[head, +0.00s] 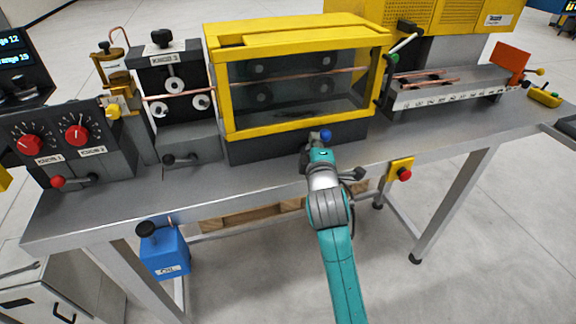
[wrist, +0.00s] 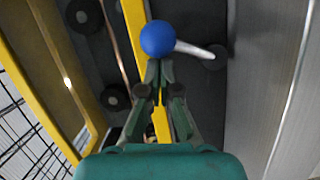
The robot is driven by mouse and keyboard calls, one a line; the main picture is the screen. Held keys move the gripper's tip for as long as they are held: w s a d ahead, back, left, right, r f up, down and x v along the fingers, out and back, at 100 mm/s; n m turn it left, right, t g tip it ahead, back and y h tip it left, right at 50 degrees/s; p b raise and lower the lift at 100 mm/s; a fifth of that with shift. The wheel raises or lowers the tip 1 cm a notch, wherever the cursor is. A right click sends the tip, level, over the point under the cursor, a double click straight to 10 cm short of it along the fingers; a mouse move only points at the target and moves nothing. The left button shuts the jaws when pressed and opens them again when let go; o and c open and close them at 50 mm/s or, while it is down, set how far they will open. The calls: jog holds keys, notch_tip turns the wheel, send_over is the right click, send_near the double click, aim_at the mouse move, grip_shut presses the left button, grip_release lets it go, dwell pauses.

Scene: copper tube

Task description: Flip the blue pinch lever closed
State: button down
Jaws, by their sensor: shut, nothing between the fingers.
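The blue pinch lever has a round blue knob (head: 326,135) at the front lower edge of the yellow-framed case. In the wrist view the blue knob (wrist: 158,38) sits on a pale rod that runs right to a dark round pivot on the dark front panel. My gripper (wrist: 166,72) is shut and empty, with its fingertips right beside the knob. I cannot tell whether they touch it. In the head view my gripper (head: 319,146) is at the knob, and my wrist hides part of the lever.
The yellow-framed case (head: 300,132) with clear panels holds rollers and a copper tube. A roller unit (head: 172,80) and a box with red knobs (head: 75,150) stand to the left. A red button on a yellow plate (head: 401,172) is at the bench's front edge, right of my arm.

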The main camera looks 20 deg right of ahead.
aim_at(325, 141)
jog(key=shift+d+f+m+g, duration=0.1)
jog(key=shift+d+m+g, duration=0.3)
jog(key=shift+d+m, duration=0.65)
jog(key=shift+d+f+m+y, duration=0.3)
jog(key=shift+d+m+y, duration=0.15)
jog(key=shift+m, duration=0.7)
